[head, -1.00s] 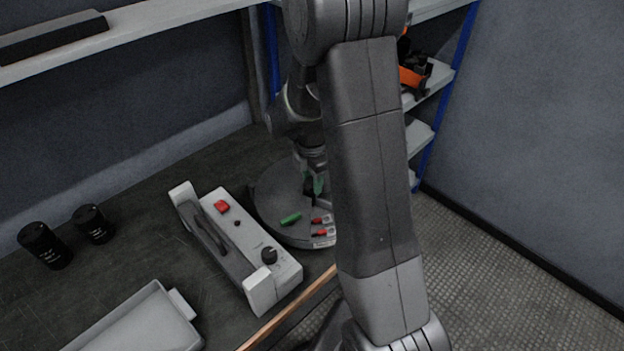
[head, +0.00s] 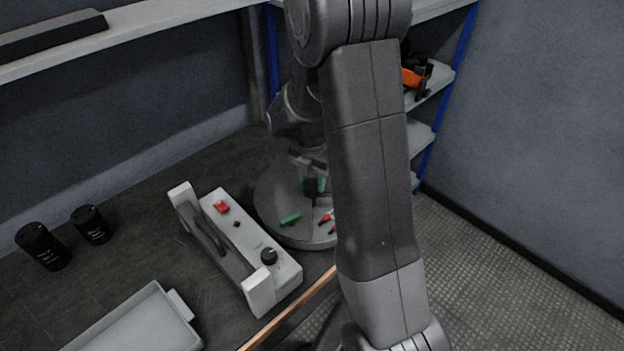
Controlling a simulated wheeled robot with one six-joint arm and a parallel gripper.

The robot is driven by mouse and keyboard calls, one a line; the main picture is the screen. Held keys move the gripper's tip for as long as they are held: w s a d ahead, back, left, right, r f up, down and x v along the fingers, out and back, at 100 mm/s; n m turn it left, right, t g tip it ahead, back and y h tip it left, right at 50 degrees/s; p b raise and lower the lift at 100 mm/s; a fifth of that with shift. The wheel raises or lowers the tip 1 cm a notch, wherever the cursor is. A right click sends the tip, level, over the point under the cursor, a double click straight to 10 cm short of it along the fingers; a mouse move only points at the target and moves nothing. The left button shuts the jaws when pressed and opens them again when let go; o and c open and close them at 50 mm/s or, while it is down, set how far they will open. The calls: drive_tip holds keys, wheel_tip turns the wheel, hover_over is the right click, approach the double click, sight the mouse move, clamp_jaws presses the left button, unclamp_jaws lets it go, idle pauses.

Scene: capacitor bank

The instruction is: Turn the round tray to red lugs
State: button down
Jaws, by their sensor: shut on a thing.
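The round tray (head: 268,208) is a grey disc on the bench, right of the control box. Its right side is hidden behind my arm. A green lug (head: 290,219) lies near its front, and red lugs (head: 326,217) lie to the right of that, partly cut off by my arm. My gripper (head: 313,196) is over the tray, pointing down, shut on a dark upright part of it. More green shows beside the fingers. The exact contact is small and partly hidden.
A grey box (head: 283,279) with a handle, a red switch (head: 221,207) and a black knob stands just left of the tray. Two black cylinders (head: 43,246) and a pale bin (head: 140,325) are further left. A shelf (head: 140,30) runs above the bench.

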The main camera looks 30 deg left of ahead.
drive_tip(key=shift+r, duration=0.1)
idle(0.4)
drive_tip(key=c, duration=0.8)
unclamp_jaws()
drive_tip(key=shift+c, duration=0.2)
wheel_tip(320, 180, up, 14)
wheel_tip(320, 180, down, 14)
drive_tip(key=shift+f, duration=0.1)
